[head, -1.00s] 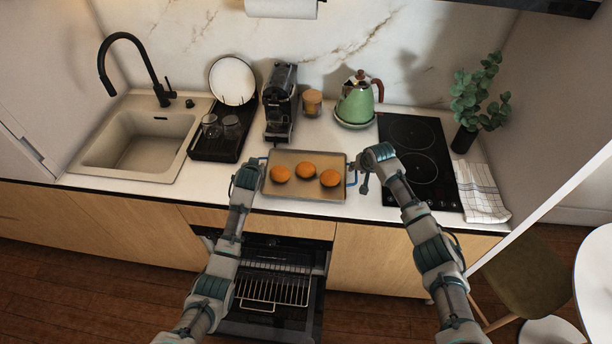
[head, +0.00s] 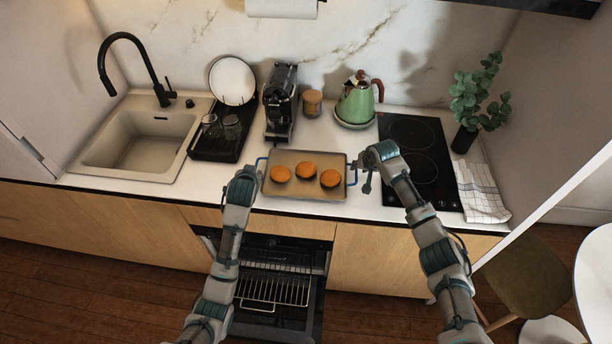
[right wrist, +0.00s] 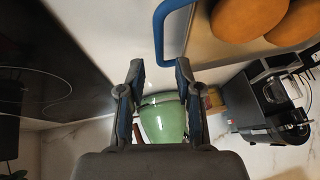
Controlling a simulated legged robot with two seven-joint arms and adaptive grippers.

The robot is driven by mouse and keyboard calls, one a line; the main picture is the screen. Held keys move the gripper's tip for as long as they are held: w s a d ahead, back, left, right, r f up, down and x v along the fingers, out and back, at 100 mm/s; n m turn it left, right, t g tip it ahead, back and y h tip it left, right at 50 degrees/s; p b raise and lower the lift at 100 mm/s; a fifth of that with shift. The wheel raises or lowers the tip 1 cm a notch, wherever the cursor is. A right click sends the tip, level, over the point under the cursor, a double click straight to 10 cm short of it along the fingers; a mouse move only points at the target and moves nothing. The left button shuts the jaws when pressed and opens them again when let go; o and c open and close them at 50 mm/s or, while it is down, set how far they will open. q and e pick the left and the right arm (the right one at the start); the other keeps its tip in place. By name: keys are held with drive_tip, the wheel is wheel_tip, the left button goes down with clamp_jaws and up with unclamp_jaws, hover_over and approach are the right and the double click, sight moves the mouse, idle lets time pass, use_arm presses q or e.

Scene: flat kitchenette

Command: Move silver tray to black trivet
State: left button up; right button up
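The silver tray (head: 306,197) lies on the white counter in the head view, with three round orange-brown buns on it and a blue handle at each short side. My left gripper (head: 250,172) is just left of the left handle; its fingers are too small to read. My right gripper (head: 362,172) is at the right handle (head: 352,174). In the right wrist view, my right gripper (right wrist: 160,66) is open, with the blue handle (right wrist: 160,35) in front of and between its fingertips. I cannot make out a separate black trivet.
A black cooktop (head: 424,168) lies to the right, with a checked towel (head: 482,192) beside it. Behind the tray stand a coffee machine (head: 280,102), a jar (head: 312,103) and a green kettle (head: 356,102). A black drying rack (head: 212,150) is at left. The oven (head: 272,290) below is open.

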drive_tip(key=v, duration=0.9)
drive_tip(key=shift+r, duration=0.15)
drive_tip(key=shift+s+d, duration=0.15)
